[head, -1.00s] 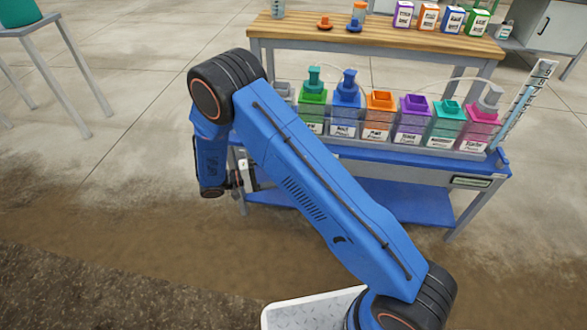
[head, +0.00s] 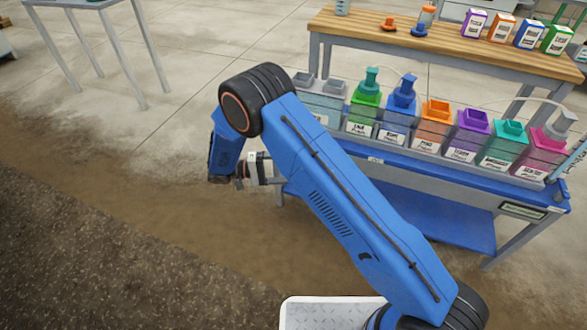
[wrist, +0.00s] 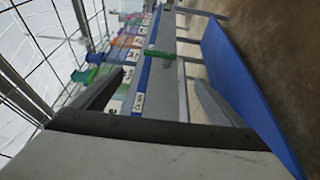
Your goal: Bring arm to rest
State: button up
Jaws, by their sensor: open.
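My arm crosses the head view, bent at the elbow, with its wrist hanging at the left. My gripper (head: 270,170) shows there in part, near the left end of the blue skid bench (head: 395,162). The skid bench (wrist: 240,85) appears sideways beyond the fingers there. I cannot tell the exact gap between gripper and bench.
A row of coloured tanks, including green (head: 362,110), orange (head: 432,122) and pink (head: 545,150), stands on the bench. A wooden table (head: 440,45) with bottles is behind. A grey-legged table (head: 140,60) stands at upper left. Floor left of my arm is clear.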

dwell(0.3)
jog(key=s+d+r+m+g+y, duration=0.15)
jog(key=s+d+r+y, duration=0.3)
jog(key=d+r, duration=0.65)
jog(key=s+d+r+n+g+y, duration=0.1)
jog(key=s+d+r+g+y, duration=0.3)
jog(key=d+r, duration=0.6)
jog(key=s+d+r+t+y, duration=0.2)
jog(key=s+d+t+y, duration=0.1)
jog(key=s, duration=0.4)
jog(key=s+d+r+t+y, duration=0.3)
jog(key=s+d, duration=0.1)
jog(key=s, duration=0.3)
jog(key=s+d+r+t+y, duration=0.3)
jog(key=s, duration=0.4)
jog(key=shift+s+d+r+y, duration=0.15)
jog(key=shift+s+d+y, duration=0.15)
jog(key=shift+s+y, duration=0.1)
